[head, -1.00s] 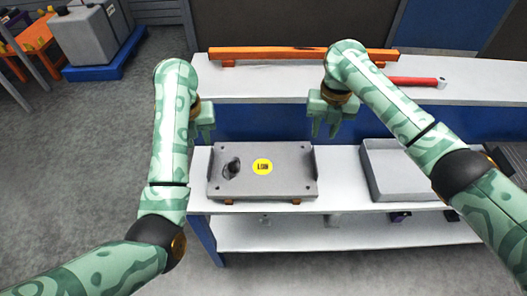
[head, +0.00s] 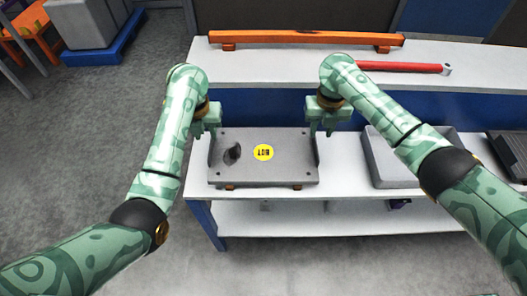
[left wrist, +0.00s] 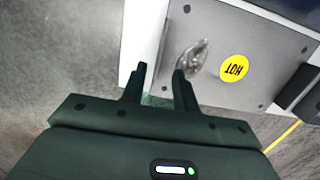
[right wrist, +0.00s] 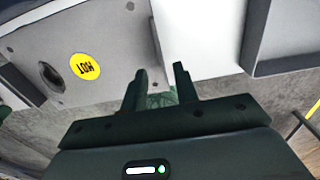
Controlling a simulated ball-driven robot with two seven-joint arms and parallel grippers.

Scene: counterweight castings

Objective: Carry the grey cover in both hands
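The grey cover (head: 285,170) lies flat on the lower white worktop, with a yellow round "HOT" label, a dark oval mark left of it and an upright piece at each side. It also shows in the left wrist view (left wrist: 215,25) and the right wrist view (right wrist: 120,45). My left gripper (head: 208,133) is at its left end, near the back corner; its fingers (left wrist: 160,76) are apart. My right gripper (head: 322,132) is at its right end, near the back corner; its fingers (right wrist: 160,75) are apart. Whether either touches the cover cannot be told.
A grey tray (head: 393,178) stands to the right on the same worktop, with a dark item (head: 511,150) beyond it. A raised white shelf behind carries an orange bar (head: 300,38) and a red-handled tool (head: 405,67). Open floor lies at the left.

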